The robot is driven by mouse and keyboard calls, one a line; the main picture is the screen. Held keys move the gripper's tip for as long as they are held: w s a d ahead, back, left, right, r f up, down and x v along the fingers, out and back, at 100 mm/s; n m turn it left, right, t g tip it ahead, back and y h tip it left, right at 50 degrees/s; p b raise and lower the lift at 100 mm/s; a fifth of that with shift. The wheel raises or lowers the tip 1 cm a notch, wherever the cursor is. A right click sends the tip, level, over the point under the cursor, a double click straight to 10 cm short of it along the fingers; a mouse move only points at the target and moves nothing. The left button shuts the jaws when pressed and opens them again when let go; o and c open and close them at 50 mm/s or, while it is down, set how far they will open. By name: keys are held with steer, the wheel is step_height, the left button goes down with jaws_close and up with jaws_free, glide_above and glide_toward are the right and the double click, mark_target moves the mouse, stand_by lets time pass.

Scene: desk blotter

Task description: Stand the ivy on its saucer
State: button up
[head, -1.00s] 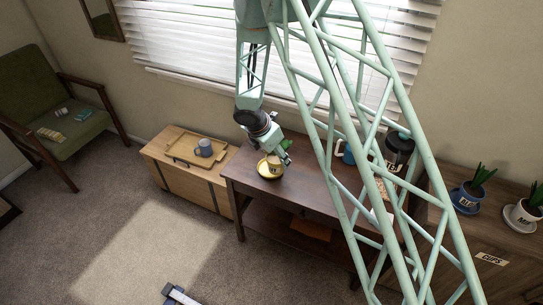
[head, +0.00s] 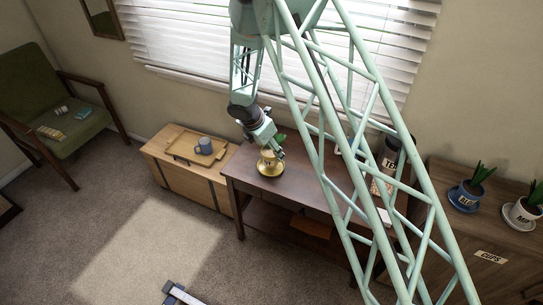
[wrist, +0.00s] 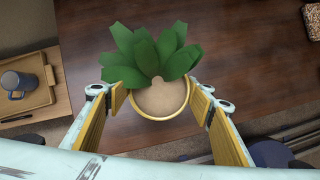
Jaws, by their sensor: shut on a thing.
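The ivy (wrist: 148,52) has broad green leaves in a yellow pot (wrist: 160,112) with a pale label in the head view. My gripper (wrist: 160,99) is shut on the pot, one finger on each side of its rim. In the head view my gripper (head: 272,148) points down at the dark table with the pot (head: 267,158) between its fingers. The saucer is hidden beneath the pot in the wrist view.
A tray (head: 183,156) with a blue-grey mug (head: 204,145) is on the wooden chest at left. A dark labelled container (head: 390,155) stands at the table's right. Blue (head: 467,194) and white (head: 522,214) plant pots on saucers stand on the right cabinet.

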steer(key=shift+f, duration=1.2)
steer(key=shift+f+b, duration=0.15)
steer(key=shift+b, duration=0.15)
steer(key=o, duration=1.1)
steer(key=shift+c, duration=0.2)
steer(key=shift+p+v, duration=1.05)
steer(key=shift+v, duration=5.1)
steer(key=shift+d, duration=0.1)
